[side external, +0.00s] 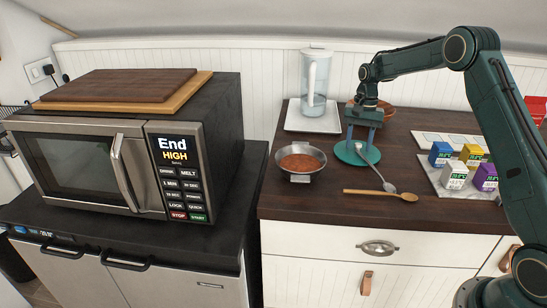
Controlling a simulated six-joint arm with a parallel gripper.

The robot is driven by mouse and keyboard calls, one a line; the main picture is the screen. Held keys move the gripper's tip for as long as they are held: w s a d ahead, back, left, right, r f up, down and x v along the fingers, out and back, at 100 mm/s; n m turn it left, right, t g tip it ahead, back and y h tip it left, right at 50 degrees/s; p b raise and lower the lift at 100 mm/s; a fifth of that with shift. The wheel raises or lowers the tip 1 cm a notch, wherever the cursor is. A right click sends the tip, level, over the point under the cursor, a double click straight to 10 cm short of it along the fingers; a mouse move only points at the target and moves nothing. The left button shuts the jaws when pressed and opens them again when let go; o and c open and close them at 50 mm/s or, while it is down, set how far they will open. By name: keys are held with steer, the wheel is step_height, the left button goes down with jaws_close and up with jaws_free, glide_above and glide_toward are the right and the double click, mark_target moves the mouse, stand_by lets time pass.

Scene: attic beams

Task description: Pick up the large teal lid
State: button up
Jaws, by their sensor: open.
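The large teal lid (343,154) lies flat on the dark wooden countertop, near the middle of the counter. My gripper (361,142) is above it, pointing down, with its two fingers apart and nothing visible held between them. The fingers hide part of the lid's far side and centre. I cannot tell whether the fingertips touch the lid. A grey metal spoon (388,186) has its handle crossing the lid and its bowl on the counter in front.
A pan of red-orange food (301,161) stands left of the lid. A wooden spoon (380,193) lies in front. A pitcher (315,82) and an orange-brown bowl (386,112) are behind. Several small cartons (441,153) stand right. A microwave (120,165) is far left.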

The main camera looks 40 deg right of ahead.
mark_target(358, 143)
jaws_close()
steer(key=shift+r, duration=0.1)
stand_by(0.3)
step_height(358, 143, up, 10)
stand_by(0.7)
stand_by(0.5)
steer(key=w+a+r, duration=0.1)
steer(key=a, duration=0.9)
steer(key=w+a+r, duration=0.1)
steer(key=w+a, duration=0.1)
steer(key=a, duration=0.9)
steer(key=shift+w, duration=0.15)
